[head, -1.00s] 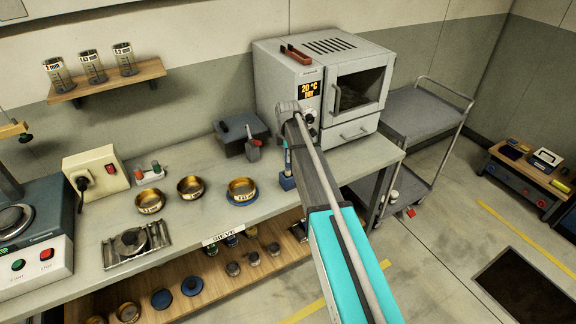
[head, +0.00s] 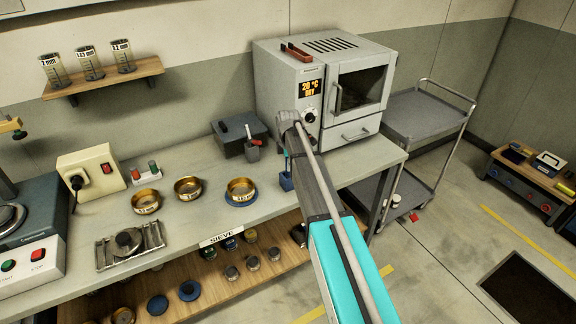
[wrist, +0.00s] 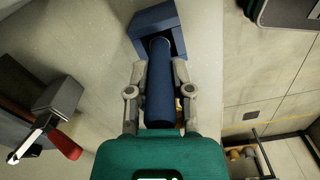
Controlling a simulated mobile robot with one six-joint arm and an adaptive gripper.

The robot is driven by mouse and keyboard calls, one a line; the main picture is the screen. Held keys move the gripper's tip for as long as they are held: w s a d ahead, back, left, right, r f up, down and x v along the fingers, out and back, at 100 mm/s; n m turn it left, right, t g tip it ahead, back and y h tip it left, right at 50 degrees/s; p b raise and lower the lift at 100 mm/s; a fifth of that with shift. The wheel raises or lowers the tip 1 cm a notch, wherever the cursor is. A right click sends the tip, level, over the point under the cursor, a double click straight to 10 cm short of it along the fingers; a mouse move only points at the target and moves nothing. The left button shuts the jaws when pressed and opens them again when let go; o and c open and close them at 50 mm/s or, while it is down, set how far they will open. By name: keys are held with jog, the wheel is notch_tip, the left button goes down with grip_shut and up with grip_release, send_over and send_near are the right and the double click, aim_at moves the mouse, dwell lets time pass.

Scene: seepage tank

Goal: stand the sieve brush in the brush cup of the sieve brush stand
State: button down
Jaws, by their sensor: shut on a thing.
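The sieve brush (wrist: 160,85) shows as a dark blue cylinder in the wrist view. My gripper (wrist: 160,92) is shut on it, one finger on each side. The blue sieve brush stand (wrist: 152,18) is just beyond the brush, and the brush's far end overlaps its dark opening. I cannot tell how deep that end sits or whether it touches the cup. In the head view the stand (head: 286,181) is near the bench's front edge, with a thin blue part of the brush (head: 286,160) above it. My arm hides the gripper there.
The oven (head: 290,85) is behind. Brass sieves (head: 188,187) sit to the left. The bench (head: 215,165) is clear between them.

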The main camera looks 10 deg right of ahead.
jog(key=shift+f, duration=0.2)
jog(key=c, duration=0.5)
grip_release()
notch_tip(320, 180, up, 14)
jog(key=p, duration=1.3)
jog(key=shift+a+f, duration=0.1)
jog(key=shift+a, duration=0.05)
dwell(0.5)
jog(key=s+m, duration=0.6)
jog(key=s, duration=0.3)
jog(key=s+m, duration=0.6)
jog(key=s, duration=0.4)
jog(key=s+m, duration=0.6)
jog(key=s, duration=0.4)
jog(key=shift+m, duration=0.3)
